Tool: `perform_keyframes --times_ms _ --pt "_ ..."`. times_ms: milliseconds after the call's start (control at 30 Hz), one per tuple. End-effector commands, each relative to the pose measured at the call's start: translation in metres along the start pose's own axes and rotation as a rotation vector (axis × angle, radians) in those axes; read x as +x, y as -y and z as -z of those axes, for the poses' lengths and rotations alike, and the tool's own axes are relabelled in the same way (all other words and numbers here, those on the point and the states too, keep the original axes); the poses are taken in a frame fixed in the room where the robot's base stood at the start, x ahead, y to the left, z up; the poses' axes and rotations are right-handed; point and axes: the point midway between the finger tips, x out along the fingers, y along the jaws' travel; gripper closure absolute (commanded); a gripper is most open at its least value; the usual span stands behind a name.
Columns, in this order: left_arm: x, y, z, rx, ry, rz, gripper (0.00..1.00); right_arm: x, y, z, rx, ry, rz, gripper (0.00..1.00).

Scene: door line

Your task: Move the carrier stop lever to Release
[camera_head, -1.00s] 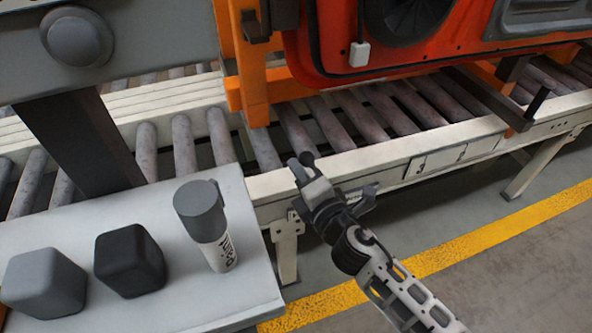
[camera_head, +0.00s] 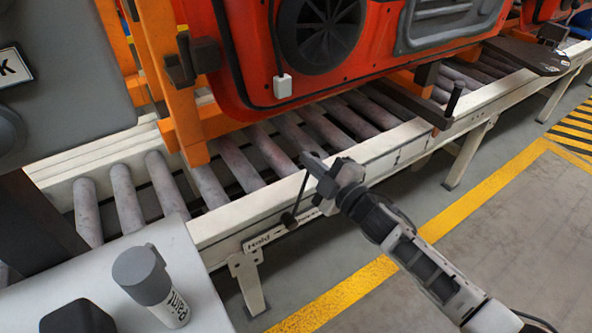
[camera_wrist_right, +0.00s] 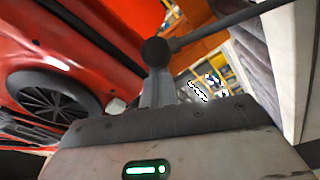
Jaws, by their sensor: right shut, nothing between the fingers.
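The carrier stop lever (camera_head: 298,196) is a thin dark rod rising from a round pivot on the conveyor's front rail. It leans slightly right at the top. Its label plate reads Hold (camera_head: 258,243) at the left; the right-hand wording is mostly hidden behind my arm. My right gripper (camera_head: 314,160) is shut and empty, with its tips beside the lever's upper end. In the right wrist view, a dark ball knob (camera_wrist_right: 156,52) on a rod sits at the fingertips; I cannot tell whether they touch. My left gripper is not in view.
A red door panel (camera_head: 370,60) hangs on an orange carrier (camera_head: 180,110) above the rollers. A grey console (camera_head: 150,240) with a grey-capped can (camera_head: 150,275) stands at lower left. Open floor (camera_head: 510,220) lies to the right, beyond a yellow line.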

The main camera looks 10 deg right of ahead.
Motion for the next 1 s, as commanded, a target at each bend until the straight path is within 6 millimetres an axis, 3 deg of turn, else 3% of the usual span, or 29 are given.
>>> perform_keyframes --times_ms 100,333,1000 --pt "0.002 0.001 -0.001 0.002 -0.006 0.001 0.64 -0.003 -0.004 -0.017 0.071 0.002 -0.01 1.0" --pt "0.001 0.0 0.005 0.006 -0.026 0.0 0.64 -0.006 -0.008 -0.036 0.168 0.002 -0.025 1.0" --pt "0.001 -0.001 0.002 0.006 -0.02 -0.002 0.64 -0.009 -0.01 -0.049 0.208 0.015 -0.03 1.0"
